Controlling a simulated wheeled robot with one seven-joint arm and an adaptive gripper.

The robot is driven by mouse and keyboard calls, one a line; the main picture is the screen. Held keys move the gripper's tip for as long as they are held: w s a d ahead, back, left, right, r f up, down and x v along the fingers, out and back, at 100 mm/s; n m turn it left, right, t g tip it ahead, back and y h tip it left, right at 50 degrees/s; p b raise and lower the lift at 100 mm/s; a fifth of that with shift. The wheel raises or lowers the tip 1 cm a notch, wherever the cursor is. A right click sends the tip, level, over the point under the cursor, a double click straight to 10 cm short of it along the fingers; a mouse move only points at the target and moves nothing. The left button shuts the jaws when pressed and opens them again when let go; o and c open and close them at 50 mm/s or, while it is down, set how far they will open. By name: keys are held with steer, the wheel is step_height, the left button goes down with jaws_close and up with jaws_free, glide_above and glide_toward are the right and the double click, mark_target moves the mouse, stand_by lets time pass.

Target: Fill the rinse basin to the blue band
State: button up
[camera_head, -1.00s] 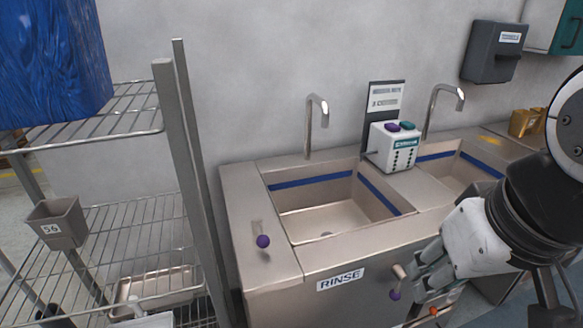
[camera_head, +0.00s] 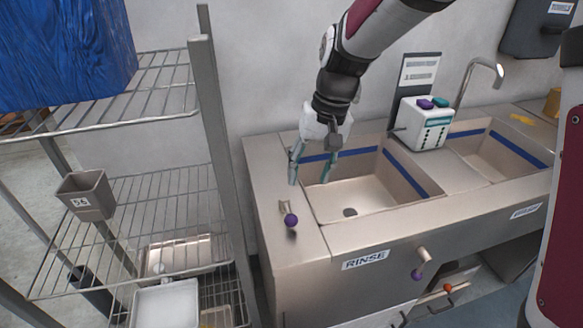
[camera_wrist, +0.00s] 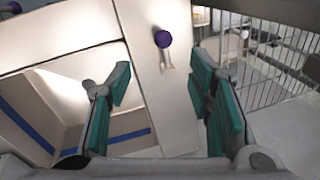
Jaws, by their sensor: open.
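The rinse basin (camera_head: 365,196), with a blue band (camera_head: 408,174) round its inner walls, sits in the steel counter behind the RINSE label (camera_head: 365,260). It holds no visible water, and its drain shows. A purple-knobbed lever (camera_head: 290,219) stands on the counter left of the basin. A second purple-knobbed handle (camera_head: 418,273) is on the front face. My gripper (camera_head: 309,178) is open and empty, pointing down over the basin's left edge, behind the lever. In the wrist view the lever's purple knob (camera_wrist: 163,39) lies ahead between the open fingers, not touched. My arm hides the rinse faucet.
A white box with purple and teal buttons (camera_head: 422,122) stands between the basins. A second basin (camera_head: 494,157) with a faucet (camera_head: 478,78) is at right. A wire rack (camera_head: 130,220) with a grey bin (camera_head: 88,195) stands close at left.

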mark_target(293, 215)
steer(key=a+f, duration=0.1)
steer(key=f, duration=0.3)
steer(key=a+f, duration=0.1)
steer(key=f, duration=0.4)
steer(key=a+f, duration=0.1)
steer(key=f, duration=0.4)
steer(key=shift+w+a+f, duration=0.25)
steer(key=shift+w, duration=0.05)
jaws_close()
